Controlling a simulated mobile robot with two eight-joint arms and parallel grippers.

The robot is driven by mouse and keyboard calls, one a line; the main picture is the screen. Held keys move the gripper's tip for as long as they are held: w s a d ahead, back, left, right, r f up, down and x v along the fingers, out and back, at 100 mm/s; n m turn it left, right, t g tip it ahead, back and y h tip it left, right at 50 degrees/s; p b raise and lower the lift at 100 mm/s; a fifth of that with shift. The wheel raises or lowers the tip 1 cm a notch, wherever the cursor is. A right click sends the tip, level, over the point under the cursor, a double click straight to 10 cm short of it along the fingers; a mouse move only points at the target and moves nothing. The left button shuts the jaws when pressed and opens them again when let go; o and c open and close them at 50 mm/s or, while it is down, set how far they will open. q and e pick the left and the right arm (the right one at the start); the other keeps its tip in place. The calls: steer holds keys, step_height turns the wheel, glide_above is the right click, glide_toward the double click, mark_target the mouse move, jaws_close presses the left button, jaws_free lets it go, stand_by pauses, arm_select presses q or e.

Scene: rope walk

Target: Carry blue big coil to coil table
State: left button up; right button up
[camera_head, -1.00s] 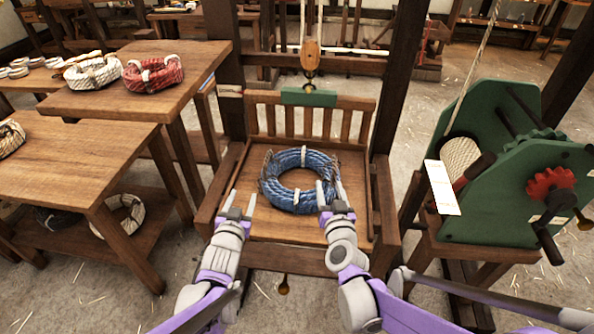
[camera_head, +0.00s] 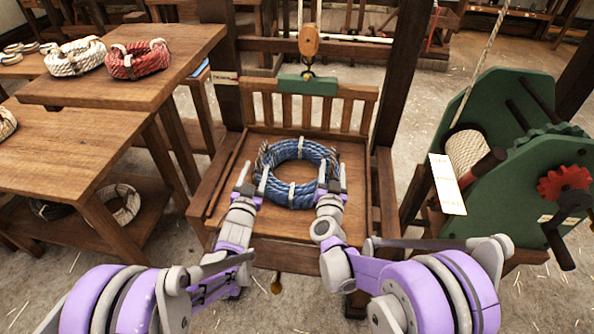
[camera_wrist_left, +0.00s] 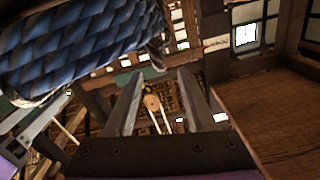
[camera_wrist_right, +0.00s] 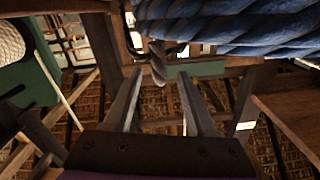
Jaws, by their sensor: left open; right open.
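The big blue coil (camera_head: 297,188), bound with white ties, lies flat on a wooden slatted-back platform (camera_head: 230,215). My left gripper (camera_head: 248,178) is open at the coil's left side, and my right gripper (camera_head: 333,180) is open at its right side. In the left wrist view the coil (camera_wrist_left: 75,45) fills the upper left, outside the open fingers. In the right wrist view it (camera_wrist_right: 240,25) is at the upper right, above the fingertips. I cannot tell whether the fingers touch it. A wooden table (camera_head: 150,85) at the left holds a white coil (camera_head: 75,57) and a red coil (camera_head: 138,60).
A lower wooden table (camera_head: 70,150) stands at the left front, with coils on its shelf. A green winch (camera_head: 480,190) with a red gear stands at the right. Dark posts flank the platform. A hook block (camera_head: 308,42) hangs above a green bar (camera_head: 308,85).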

mark_target(259, 161)
arm_select(q)
steer(key=w, duration=0.2)
steer(key=w+d, duration=0.1)
steer(key=w, duration=0.4)
steer(key=shift+d, duration=0.15)
arm_select(e)
steer(key=w, duration=0.4)
steer(key=w+d, duration=0.1)
steer(key=w, duration=0.2)
steer(key=shift+d, duration=0.1)
arm_select(q)
steer(key=shift+c, duration=0.2)
arm_select(e)
steer(key=shift+c, duration=0.2)
arm_select(q)
jaws_close()
arm_select(e)
jaws_close()
